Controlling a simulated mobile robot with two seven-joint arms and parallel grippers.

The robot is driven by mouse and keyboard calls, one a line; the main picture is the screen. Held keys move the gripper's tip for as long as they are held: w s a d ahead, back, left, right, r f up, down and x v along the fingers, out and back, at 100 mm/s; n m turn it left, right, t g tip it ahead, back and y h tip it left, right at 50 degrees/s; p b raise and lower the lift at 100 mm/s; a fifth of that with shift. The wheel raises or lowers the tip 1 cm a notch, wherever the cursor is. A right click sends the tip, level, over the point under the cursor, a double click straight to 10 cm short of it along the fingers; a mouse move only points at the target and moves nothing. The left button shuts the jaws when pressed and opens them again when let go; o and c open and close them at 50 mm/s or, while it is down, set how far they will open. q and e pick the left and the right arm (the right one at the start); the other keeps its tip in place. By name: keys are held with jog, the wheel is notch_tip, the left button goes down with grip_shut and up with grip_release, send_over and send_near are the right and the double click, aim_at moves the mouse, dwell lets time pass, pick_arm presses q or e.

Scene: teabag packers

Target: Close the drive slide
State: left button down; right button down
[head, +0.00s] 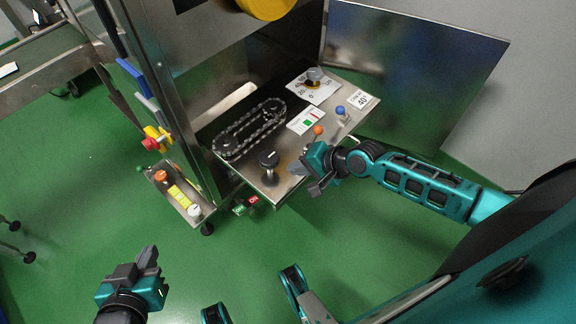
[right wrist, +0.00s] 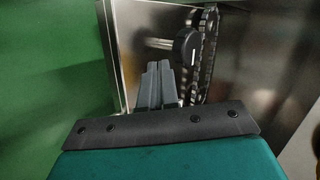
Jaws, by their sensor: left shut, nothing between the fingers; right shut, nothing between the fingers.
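The drive slide (head: 285,181) is a metal plate that sticks out of the machine's open bay in the head view. It carries a chain loop (head: 248,130) and a black knob (head: 268,159) near its front edge. My right gripper (head: 306,181) is shut and empty, at the slide's front right corner by the knob. In the right wrist view its fingers (right wrist: 157,84) point at the slide plate (right wrist: 139,30), just beside the black knob (right wrist: 187,46). I cannot tell whether they touch the plate. My left gripper (head: 146,258) is shut and empty, low over the green floor, away from the slide.
An open metal door (head: 410,75) stands at the right of the bay. The slide bears a dial (head: 314,76), blue knob (head: 340,110) and orange knob (head: 318,130). A small control panel (head: 180,192) juts out at left.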

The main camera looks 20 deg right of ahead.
jog(key=shift+w+a+r, duration=0.1)
jog(key=shift+w+a, duration=0.65)
jog(key=shift+w, duration=0.3)
pick_arm(q)
jog(key=shift+s+f, duration=0.15)
jog(key=shift+f, duration=0.2)
jog(key=shift+a, duration=0.15)
